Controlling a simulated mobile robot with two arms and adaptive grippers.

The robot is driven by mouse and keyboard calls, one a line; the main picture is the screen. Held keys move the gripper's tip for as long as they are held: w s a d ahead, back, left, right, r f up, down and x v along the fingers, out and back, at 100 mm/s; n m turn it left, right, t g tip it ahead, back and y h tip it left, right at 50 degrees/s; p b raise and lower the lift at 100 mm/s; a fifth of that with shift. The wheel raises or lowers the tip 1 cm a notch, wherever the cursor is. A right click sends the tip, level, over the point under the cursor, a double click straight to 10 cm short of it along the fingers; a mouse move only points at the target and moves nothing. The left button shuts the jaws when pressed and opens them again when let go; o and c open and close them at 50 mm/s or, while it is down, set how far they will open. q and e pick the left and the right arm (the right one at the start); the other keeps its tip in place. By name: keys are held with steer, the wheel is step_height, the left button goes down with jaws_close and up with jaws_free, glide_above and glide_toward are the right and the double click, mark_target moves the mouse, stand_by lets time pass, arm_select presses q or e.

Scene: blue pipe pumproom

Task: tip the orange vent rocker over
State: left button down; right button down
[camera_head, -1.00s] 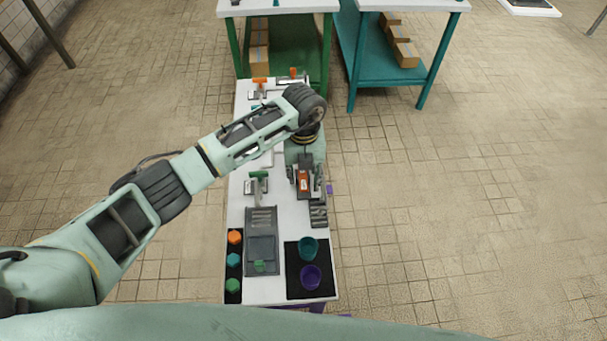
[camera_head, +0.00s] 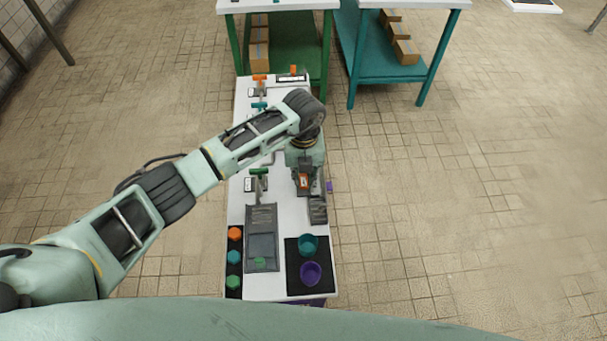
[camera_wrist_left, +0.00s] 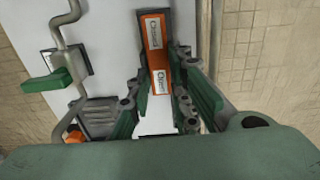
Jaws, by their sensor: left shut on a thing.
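The orange vent rocker (camera_wrist_left: 157,55) has a dark frame and two white labels whose lettering I cannot read surely. It runs up the middle of the left wrist view, its near end between my fingers. In the head view a small part of the rocker (camera_head: 304,180) shows orange at my fingertips, near the right edge of the white bench. My left gripper (camera_head: 305,186) points down from above and is shut on the rocker; its green-padded fingers show on both sides in the left wrist view (camera_wrist_left: 167,103). The rocker's underside is hidden. My right gripper is not in view.
A green-handled lever (camera_head: 259,172) stands left of the gripper. More orange handles (camera_head: 260,78) stand at the far end.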

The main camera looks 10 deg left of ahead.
arm_select(q)
steer(key=shift+w+a+f+g+b, duration=0.15)
steer(key=shift+g+b, duration=0.35)
steer(key=shift+b, duration=0.5)
steer(key=shift+r, duration=0.25)
steer(key=c, duration=1.6)
jaws_free()
steer(key=shift+w+r, duration=0.1)
steer(key=shift+r, duration=0.3)
steer(key=r, duration=0.3)
steer(key=w+r, duration=0.1)
steer(key=r, duration=0.7)
steer(key=shift+w+r, duration=0.1)
steer(key=shift+w, duration=0.05)
